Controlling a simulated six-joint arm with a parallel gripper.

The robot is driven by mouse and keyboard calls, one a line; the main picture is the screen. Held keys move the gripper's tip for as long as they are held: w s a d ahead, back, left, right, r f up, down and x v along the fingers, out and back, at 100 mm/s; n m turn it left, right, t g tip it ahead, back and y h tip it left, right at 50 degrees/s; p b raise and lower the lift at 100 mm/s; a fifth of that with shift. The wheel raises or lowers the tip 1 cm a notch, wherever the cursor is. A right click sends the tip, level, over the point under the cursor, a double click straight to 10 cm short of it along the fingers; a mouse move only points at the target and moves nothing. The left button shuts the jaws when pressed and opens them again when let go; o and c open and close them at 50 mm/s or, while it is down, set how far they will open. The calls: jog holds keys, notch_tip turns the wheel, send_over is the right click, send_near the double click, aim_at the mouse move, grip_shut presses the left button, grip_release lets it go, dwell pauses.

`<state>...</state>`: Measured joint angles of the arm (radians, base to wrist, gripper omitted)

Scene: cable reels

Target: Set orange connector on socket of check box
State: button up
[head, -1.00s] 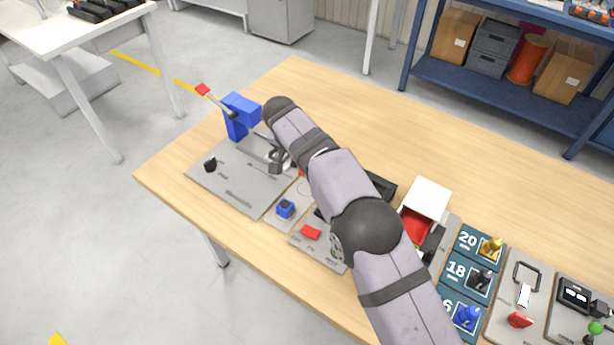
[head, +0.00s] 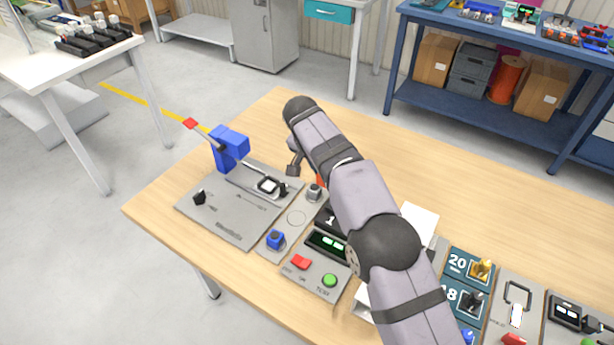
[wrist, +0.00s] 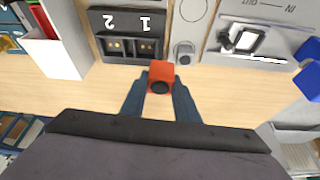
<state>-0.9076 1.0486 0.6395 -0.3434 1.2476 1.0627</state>
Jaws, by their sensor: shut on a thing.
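The orange connector (wrist: 160,75) is a small red-orange block with a dark round end. My gripper (wrist: 160,92) is shut on it, one dark blue finger on each side. In the head view only a sliver of orange (head: 320,181) shows beside my arm. The check box (head: 328,242) has a lit green display, a red switch and a green button; my arm hides part of it. The wrist view shows its dark socket block (wrist: 126,22), marked 1 and 2, with openings holding brass-coloured contacts. The connector appears just beside the socket marked 1, apart from the openings.
A grey plate (head: 222,213) with a blue post (head: 230,148) and red-tipped lever lies to the left. A small panel with a blue knob (head: 275,239) stands beside the check box. A white bin (wrist: 52,45) is on the other side. The table's far part is bare.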

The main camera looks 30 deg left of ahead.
jog(key=w+d+f+n+p, duration=0.1)
jog(key=w+d+f, duration=0.1)
jog(key=d+f, duration=0.2)
jog(key=shift+w, duration=0.35)
jog(key=shift+f, duration=0.15)
jog(key=shift+f+b, duration=1.6)
jog(key=shift+f, duration=0.6)
jog(key=shift+f, duration=0.15)
jog(key=shift+f+b, duration=0.35)
jog(key=o, duration=1.2)
jog(key=shift+c, duration=0.2)
